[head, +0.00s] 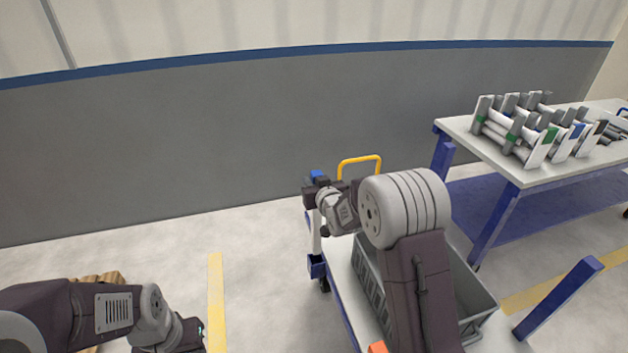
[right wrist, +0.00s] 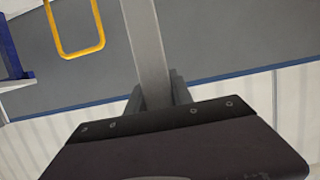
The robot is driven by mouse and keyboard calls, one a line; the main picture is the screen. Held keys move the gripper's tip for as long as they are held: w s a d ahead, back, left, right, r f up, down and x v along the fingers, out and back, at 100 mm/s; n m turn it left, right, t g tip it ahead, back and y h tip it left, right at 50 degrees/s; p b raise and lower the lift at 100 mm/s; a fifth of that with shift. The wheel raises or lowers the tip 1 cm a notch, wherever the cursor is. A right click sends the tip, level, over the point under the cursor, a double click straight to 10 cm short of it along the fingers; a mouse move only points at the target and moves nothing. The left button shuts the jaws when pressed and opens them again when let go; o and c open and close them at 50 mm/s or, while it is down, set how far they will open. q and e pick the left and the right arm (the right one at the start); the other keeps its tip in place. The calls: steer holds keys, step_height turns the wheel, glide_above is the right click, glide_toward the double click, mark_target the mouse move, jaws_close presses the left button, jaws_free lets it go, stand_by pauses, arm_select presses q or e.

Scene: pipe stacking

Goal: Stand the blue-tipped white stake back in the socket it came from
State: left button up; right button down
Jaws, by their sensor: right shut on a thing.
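The white stake (head: 317,238) stands roughly upright at the cart's far left corner, its blue tip (head: 317,174) just above my right gripper (head: 312,195). My right gripper is shut on it. In the right wrist view the stake (right wrist: 147,45) runs as a pale bar between the fingers (right wrist: 155,95). A blue socket (head: 316,266) sits at the cart corner in line below the stake. I cannot tell whether the stake's lower end is inside it. My left gripper (head: 190,335) is at the bottom left, far from the stake; its jaws are not clear.
The cart (head: 340,275) carries a grey crate (head: 470,285), partly hidden by my right arm. A yellow handle (head: 360,159) rises at its far end. A table (head: 545,178) with several white and grey racks (head: 525,125) stands at right. A blue post (head: 560,295) is lower right.

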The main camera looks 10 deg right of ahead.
mark_target(318, 214)
step_height(318, 214, down, 10)
steer(key=b, duration=0.8)
steer(key=shift+f, duration=0.2)
steer(key=c, duration=1)
jaws_free()
steer(key=shift+c, duration=0.2)
steer(key=p+v, duration=0.2)
steer(key=v, duration=0.6)
steer(key=shift+s+r, duration=0.1)
steer(key=shift+r, duration=0.1)
steer(key=shift+s, duration=0.45)
